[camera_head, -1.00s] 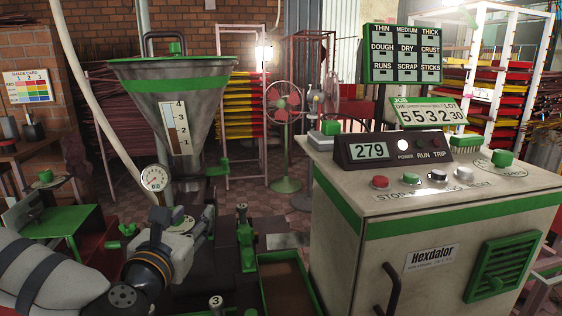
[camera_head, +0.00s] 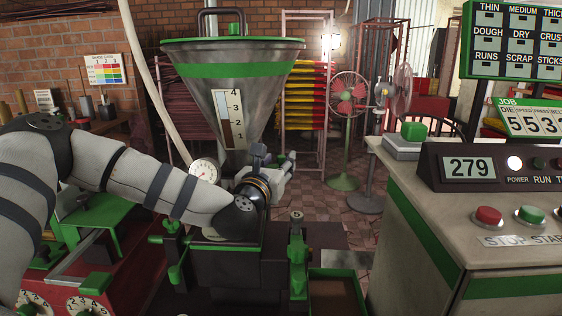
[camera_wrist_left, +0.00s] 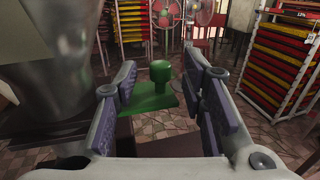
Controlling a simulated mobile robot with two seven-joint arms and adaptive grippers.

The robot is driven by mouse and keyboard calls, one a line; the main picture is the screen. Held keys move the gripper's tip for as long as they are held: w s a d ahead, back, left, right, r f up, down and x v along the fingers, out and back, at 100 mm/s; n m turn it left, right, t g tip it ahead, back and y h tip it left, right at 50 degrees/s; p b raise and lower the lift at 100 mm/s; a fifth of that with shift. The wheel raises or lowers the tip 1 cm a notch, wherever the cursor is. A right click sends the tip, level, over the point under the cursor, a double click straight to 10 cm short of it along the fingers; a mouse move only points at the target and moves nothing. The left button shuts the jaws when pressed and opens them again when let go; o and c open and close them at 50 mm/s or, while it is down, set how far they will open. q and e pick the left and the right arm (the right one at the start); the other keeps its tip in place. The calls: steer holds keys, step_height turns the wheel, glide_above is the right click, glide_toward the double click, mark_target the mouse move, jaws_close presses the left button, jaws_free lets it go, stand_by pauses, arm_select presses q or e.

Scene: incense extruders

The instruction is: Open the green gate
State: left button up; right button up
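The green gate (camera_wrist_left: 150,100) is a flat green plate with an upright round knob (camera_wrist_left: 160,71), seen in the left wrist view beside the grey metal hopper (camera_wrist_left: 60,60). In the head view the hopper (camera_head: 226,110) stands at centre left, and my left gripper (camera_head: 287,160) is at the right of its lower neck, largely hiding the gate. In the left wrist view my left gripper (camera_wrist_left: 161,76) is open. The knob shows between its two fingers, with a gap on each side; I cannot tell how deep it sits between them. My right gripper is not in view.
A control cabinet (camera_head: 420,225) with a 279 display stands at the right. A pressure gauge (camera_head: 205,171) is left of the hopper neck. A green-handled clamp (camera_head: 298,258) stands in front on the dark machine. Fans (camera_head: 348,95) and racks are behind, with open tiled floor between.

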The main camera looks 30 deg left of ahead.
arm_select(q)
steer(key=shift+x, duration=0.8)
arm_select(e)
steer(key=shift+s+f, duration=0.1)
arm_select(q)
steer(key=shift+c, duration=0.6)
